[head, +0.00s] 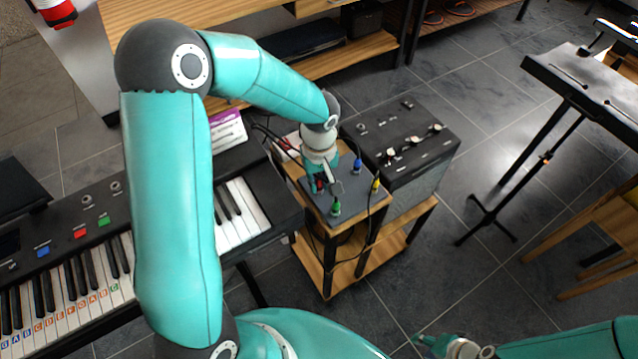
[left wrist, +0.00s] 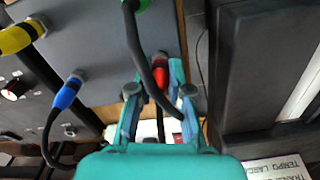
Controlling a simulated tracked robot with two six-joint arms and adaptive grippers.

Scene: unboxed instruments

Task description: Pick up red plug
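The red plug (left wrist: 159,72) sits at the edge of a grey panel (left wrist: 85,35) with a black cable attached. My left gripper (left wrist: 159,92) is open, its two fingers on either side of the red plug with gaps between. A black cable crosses in front of the plug and partly hides it. In the head view, my left gripper (head: 321,182) is over the left part of the grey panel (head: 352,197), and only a little red of the plug shows beside it. My right gripper (head: 428,340) is at the bottom edge, small and partly shown.
A green plug (head: 336,208), a blue plug (head: 357,164) and a yellow plug (head: 376,184) stand on the panel with dark cables. A black amplifier (head: 395,135) is behind it. A keyboard (head: 240,212) is to the left.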

